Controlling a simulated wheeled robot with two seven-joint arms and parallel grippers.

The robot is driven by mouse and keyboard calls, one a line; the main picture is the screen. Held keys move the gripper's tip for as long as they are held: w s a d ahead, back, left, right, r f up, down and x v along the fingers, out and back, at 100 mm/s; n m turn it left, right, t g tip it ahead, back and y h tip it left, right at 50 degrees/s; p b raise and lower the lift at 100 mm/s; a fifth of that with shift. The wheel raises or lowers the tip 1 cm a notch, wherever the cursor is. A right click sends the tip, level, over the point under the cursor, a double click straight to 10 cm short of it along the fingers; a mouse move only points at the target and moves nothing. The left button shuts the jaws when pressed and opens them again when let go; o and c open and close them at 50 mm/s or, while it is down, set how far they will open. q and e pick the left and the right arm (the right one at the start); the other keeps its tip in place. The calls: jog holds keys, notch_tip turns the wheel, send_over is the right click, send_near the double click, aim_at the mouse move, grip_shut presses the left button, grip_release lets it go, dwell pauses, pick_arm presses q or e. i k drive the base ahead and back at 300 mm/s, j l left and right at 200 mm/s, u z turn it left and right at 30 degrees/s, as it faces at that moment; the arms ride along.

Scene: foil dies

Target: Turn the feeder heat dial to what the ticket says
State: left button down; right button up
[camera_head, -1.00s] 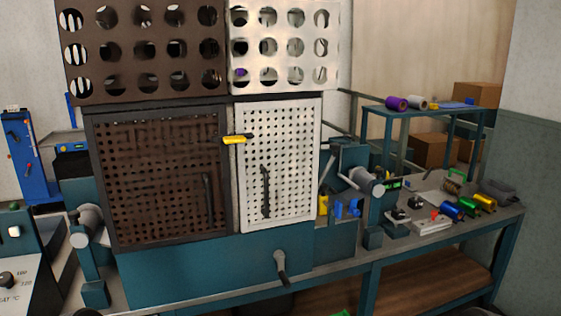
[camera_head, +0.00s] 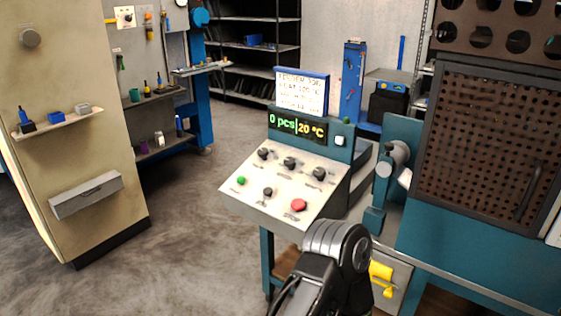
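The feeder control panel (camera_head: 283,184) has a sloped pale face on a teal stand, left of the perforated machine. Three black dials sit in its upper row; the rightmost one (camera_head: 318,173) matches the dial lettered "AT °C" in the earlier frame. Its pointer setting is too small to read. The ticket (camera_head: 301,93) is a white sheet on a blue board above the panel. Its print is blurred; a heat line seems to read about 105 °C. The display (camera_head: 297,126) shows 0 pcs and 20 °C. Neither gripper's fingers are in view; one of my arm links shows below the panel.
A green button (camera_head: 241,181), a small black knob (camera_head: 267,191) and a red button (camera_head: 298,205) sit in the panel's lower row. A tan cabinet (camera_head: 75,130) stands at the left. Open floor (camera_head: 185,235) lies between the cabinet and the panel.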

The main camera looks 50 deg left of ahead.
aim_at(319, 173)
jog(key=u, duration=1.6)
